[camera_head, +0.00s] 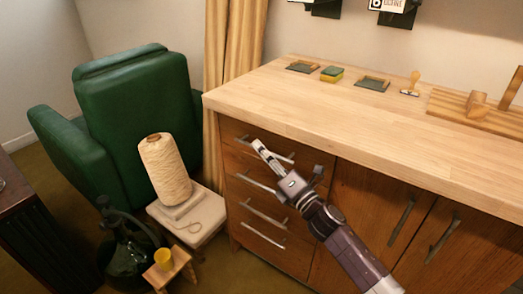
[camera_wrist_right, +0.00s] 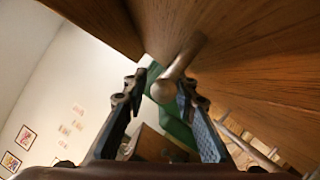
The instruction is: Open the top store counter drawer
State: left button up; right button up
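The store counter (camera_head: 330,105) has a stack of drawers on its left side. The top drawer (camera_head: 231,133) looks closed, with a metal bar handle (camera_head: 282,158) partly hidden by my right gripper (camera_head: 290,162). My right gripper is open in front of this drawer front, one finger crossing the handle in the head view. In the right wrist view, a handle (camera_wrist_right: 177,75) extends between the two spread fingers, nearer the right finger; contact is not clear. My left gripper is out of view.
Lower drawers with bar handles (camera_head: 263,212) and cupboard doors (camera_head: 375,215) fill the counter front. A stool (camera_head: 205,213) with a large thread cone (camera_head: 164,168) and a green armchair (camera_head: 135,105) stand left. Small items, including a stamp (camera_head: 411,84), lie on the counter.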

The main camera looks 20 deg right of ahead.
jog(key=shift+w+a+r, duration=0.1)
jog(key=shift+w+a, duration=0.1)
jog(key=shift+w, duration=0.25)
grip_shut()
